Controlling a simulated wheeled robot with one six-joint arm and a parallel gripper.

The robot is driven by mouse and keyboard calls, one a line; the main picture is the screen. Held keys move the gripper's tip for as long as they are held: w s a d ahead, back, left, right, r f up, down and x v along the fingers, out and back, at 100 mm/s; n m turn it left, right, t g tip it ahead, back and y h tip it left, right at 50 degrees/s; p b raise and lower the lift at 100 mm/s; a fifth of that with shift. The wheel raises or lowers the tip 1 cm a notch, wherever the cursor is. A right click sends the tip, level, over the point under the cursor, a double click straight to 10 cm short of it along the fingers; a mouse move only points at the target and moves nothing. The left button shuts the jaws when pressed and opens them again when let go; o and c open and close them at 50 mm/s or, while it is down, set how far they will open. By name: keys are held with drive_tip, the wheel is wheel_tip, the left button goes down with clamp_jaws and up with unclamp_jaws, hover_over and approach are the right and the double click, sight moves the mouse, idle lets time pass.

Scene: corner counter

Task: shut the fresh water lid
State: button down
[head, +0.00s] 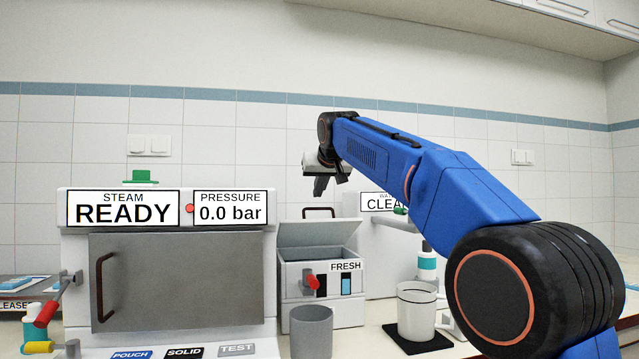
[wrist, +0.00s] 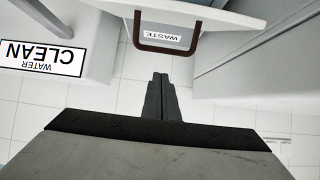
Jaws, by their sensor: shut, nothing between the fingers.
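The fresh water tank (head: 345,308), marked FRESH, stands right of the steam machine in the head view. Its grey lid (head: 318,233) is raised and leans back behind the tank's opening, with a dark handle (head: 319,211) at its top edge. My gripper (head: 319,196) is shut and empty, above the lid and its handle, apart from them. In the wrist view the shut fingers (wrist: 160,77) point toward a brown handle (wrist: 168,48) on a pale panel, likely the lid, with a gap between. The tank's inside is mostly hidden.
A WASTE label (wrist: 162,36) shows within the handle's outline. The steam machine (head: 180,215) stands left of the tank. A grey cup (head: 311,332) stands in front, and a white mug (head: 416,312) on a black mat to the right. The CLEAN sign (head: 382,203) is behind my arm.

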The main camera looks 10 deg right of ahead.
sight(321, 227)
drive_tip(key=shift+s+f, duration=0.2)
drive_tip(key=shift+f, duration=0.45)
drive_tip(key=shift+s+f, duration=0.15)
drive_tip(key=shift+f, duration=0.45)
drive_tip(key=shift+s+f+t, duration=0.5)
drive_tip(key=shift+s+f, duration=0.2)
drive_tip(key=shift+s, duration=0.1)
drive_tip(key=s+f+t, duration=0.2)
drive_tip(key=f, duration=0.1)
drive_tip(key=shift+s+f, duration=0.1)
drive_tip(key=shift+s, duration=0.15)
drive_tip(key=shift+s+f, duration=0.4)
drive_tip(key=shift+f, duration=0.3)
drive_tip(key=shift+s+f, duration=0.35)
drive_tip(key=shift+f, duration=0.3)
drive_tip(key=shift+s+f, duration=0.2)
drive_tip(key=shift+f, duration=0.35)
drive_tip(key=shift+s+f, duration=0.2)
drive_tip(key=shift+f, duration=0.35)
